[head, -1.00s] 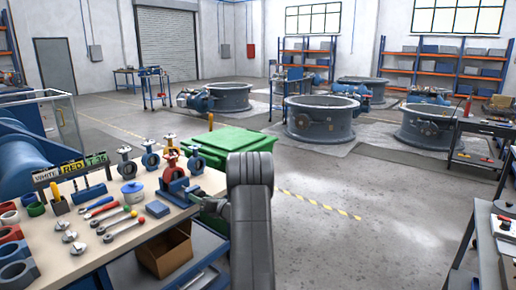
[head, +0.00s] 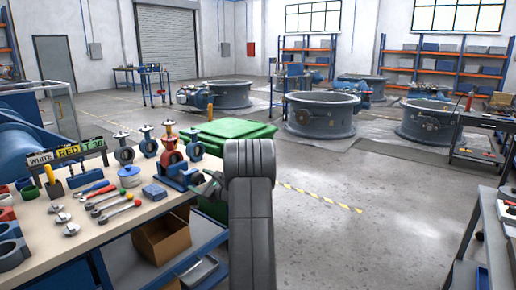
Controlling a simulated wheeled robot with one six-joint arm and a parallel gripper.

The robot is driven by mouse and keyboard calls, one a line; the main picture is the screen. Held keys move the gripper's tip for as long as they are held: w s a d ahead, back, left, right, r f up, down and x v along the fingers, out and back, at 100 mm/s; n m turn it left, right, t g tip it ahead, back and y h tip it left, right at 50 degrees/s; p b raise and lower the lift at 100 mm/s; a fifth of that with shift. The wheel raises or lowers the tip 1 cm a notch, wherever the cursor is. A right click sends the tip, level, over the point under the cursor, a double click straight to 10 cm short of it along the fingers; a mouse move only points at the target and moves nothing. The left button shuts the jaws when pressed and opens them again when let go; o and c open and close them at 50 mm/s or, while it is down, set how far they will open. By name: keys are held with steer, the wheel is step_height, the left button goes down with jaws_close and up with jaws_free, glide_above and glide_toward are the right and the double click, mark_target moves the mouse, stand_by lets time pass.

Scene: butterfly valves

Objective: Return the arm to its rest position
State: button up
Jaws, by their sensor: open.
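My arm (head: 250,215) stands upright in the middle of the head view, its dark grey links folded close to the camera. My gripper (head: 207,189) shows only in part as a small grey shape to the left of the arm, beside the bench's right end. It appears open, and nothing is seen between its fingers. The rest of it is hidden behind the arm link. It is close to a red and blue valve (head: 172,161) on the bench, but I cannot tell whether they touch.
A workbench (head: 135,222) with several small valves, wrenches and rings fills the left. A green bin (head: 234,130) stands behind it. Large grey valve bodies (head: 320,116) stand on the floor farther back. A table (head: 500,225) is at the right edge. Floor between is clear.

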steer(key=n+b, duration=0.1)
steer(key=n, duration=0.2)
steer(key=shift+n+b, duration=0.3)
steer(key=shift+n, duration=0.1)
steer(key=shift+r+n+b, duration=0.1)
steer(key=shift+n+b, duration=0.45)
steer(key=shift+n, duration=1.25)
steer(key=shift+d, duration=0.15)
